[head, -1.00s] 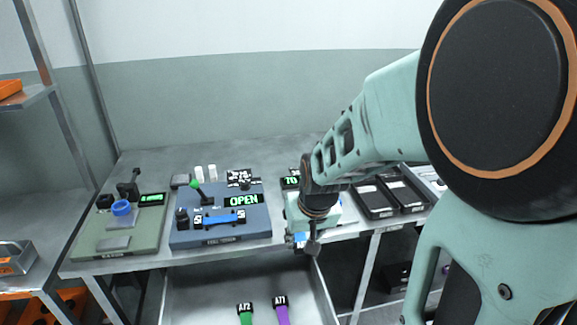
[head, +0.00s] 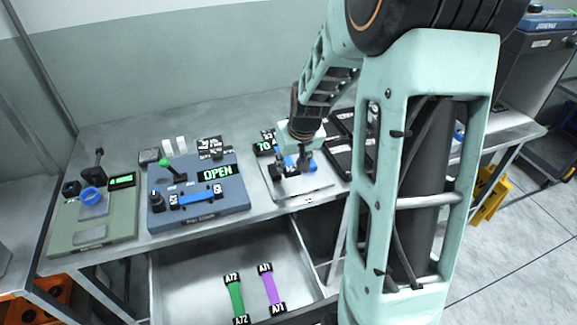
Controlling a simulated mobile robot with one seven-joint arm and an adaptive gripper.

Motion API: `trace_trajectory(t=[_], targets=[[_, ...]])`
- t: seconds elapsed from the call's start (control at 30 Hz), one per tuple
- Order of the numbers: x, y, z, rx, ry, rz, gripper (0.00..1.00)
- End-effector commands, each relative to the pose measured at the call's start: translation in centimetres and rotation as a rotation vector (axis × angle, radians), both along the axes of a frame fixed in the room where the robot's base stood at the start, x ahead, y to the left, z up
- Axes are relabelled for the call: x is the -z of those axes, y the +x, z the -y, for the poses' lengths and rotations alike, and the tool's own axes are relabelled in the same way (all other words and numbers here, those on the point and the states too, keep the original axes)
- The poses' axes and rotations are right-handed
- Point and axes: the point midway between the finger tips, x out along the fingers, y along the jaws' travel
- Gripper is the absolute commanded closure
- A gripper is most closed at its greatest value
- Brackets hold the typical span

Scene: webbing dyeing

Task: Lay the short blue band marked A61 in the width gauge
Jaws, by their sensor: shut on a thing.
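My gripper (head: 291,170) is at the light plate device with the green "70" display, which looks like the width gauge (head: 310,193). It is shut on a blue band (head: 309,161), partly hidden by the fingers and wrist. I cannot read a mark on this band. The band is just above or on the gauge; I cannot tell whether it touches. Another blue band (head: 197,197) with dark end tags lies across the blue device (head: 226,205) whose display reads OPEN.
An open drawer (head: 192,285) below the table holds a green band (head: 236,298) marked A72 and a purple band (head: 270,286) marked A71. A green device (head: 117,226) stands at the left. Black trays (head: 344,160) lie right of the gauge. My arm hides the table's right part.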

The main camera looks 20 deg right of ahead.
Motion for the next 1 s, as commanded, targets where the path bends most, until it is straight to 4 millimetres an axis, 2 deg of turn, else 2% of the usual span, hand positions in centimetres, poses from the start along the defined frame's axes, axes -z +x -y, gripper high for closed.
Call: trace_trajectory(t=[0.03, 0.1, 0.23, 0.47, 0.7, 1.0], targets=[[1.7, 0.7, 0.6, 0.002, 0.002, -0.003, 0.92], [3.0, 1.6, 1.2, 0.002, 0.001, -0.002, 0.92], [4.5, 2.8, 2.1, 0.0, 0.0, -0.001, 0.92], [5.5, 3.6, 2.7, 0.0, -0.001, 0.0, 0.92], [8.8, 4.0, 3.0, 0.0, 0.0, -0.001, 0.92], [8.9, 4.0, 3.0, 0.0, -0.001, 0.0, 0.92]])
